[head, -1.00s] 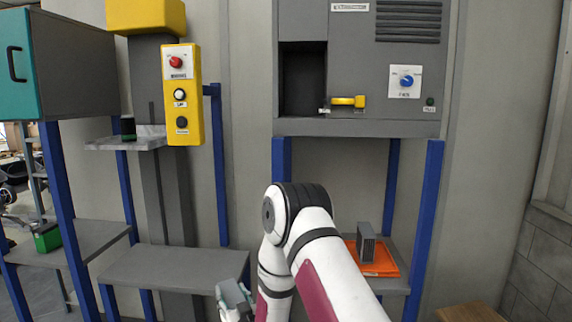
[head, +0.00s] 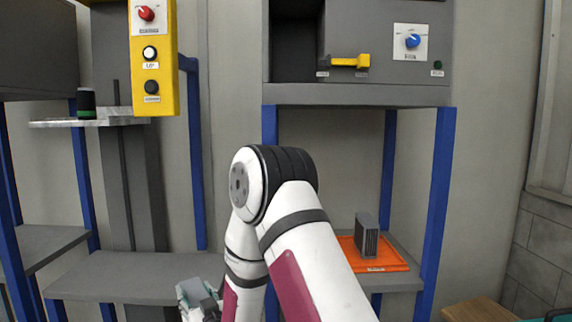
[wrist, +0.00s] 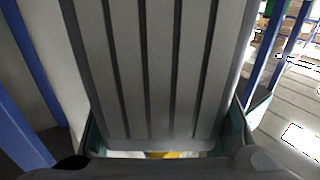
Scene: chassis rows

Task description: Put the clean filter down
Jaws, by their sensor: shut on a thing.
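My gripper (head: 200,300) is low in the head view, left of my arm's elbow, and only partly in frame. It is shut on a grey ribbed filter (wrist: 155,65), which fills the middle of the wrist view between the teal fingers. The filter's face has long dark grooves and no dirt that I can make out. Its far end is cut off by the frame. Another grey finned filter (head: 366,236) stands upright on an orange tray (head: 393,262) on the right shelf. I cannot tell whether that one is clean.
A bare grey shelf (head: 135,278) lies left of my gripper. A grey cabinet has an open dark bay (head: 296,45), a yellow handle (head: 350,62) and a blue knob (head: 412,41). A yellow button panel (head: 152,60) hangs left. Blue posts (head: 440,200) frame the right shelf.

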